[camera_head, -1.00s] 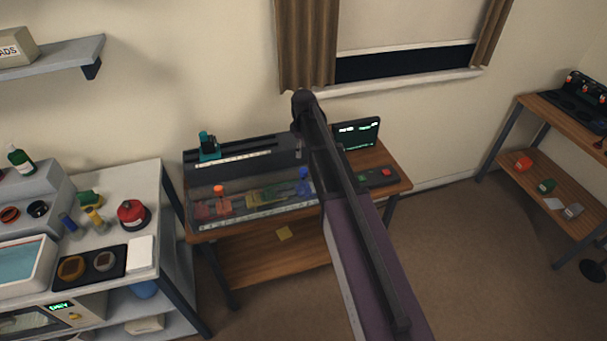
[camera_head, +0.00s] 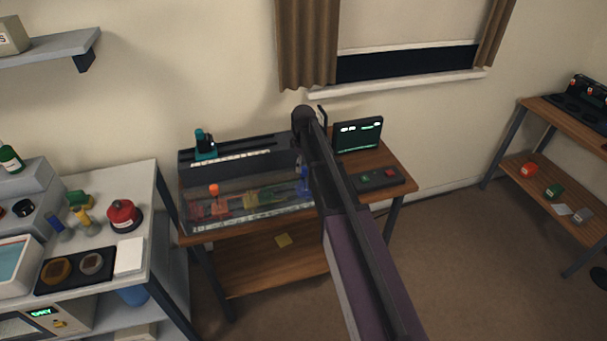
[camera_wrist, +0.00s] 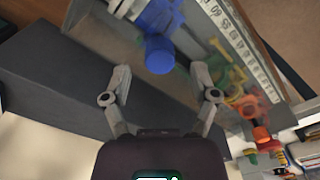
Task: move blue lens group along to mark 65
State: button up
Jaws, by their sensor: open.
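The blue lens group (camera_wrist: 158,20) stands on the bench rail, with its blue knob (camera_wrist: 160,55) toward my gripper. In the head view the blue lens group (camera_head: 303,184) is at the right end of the row, partly hidden by my arm. My gripper (camera_wrist: 159,82) is open in the wrist view, its fingers apart on either side of the knob's line and a little short of it. I see no contact. A printed number scale (camera_wrist: 235,35) runs along the rail; mark 65 cannot be read clearly. My fingers are hidden in the head view.
Yellow-green (camera_head: 258,197) and red-orange (camera_head: 213,203) lens groups stand left of the blue one. A grey raised back block (camera_head: 240,155) with a teal device (camera_head: 205,146) runs behind the rail. A monitor (camera_head: 358,135) and button box (camera_head: 378,180) stand to the right.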

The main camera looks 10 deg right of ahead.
jog(key=shift+f+b, duration=0.9)
jog(key=shift+f, duration=0.3)
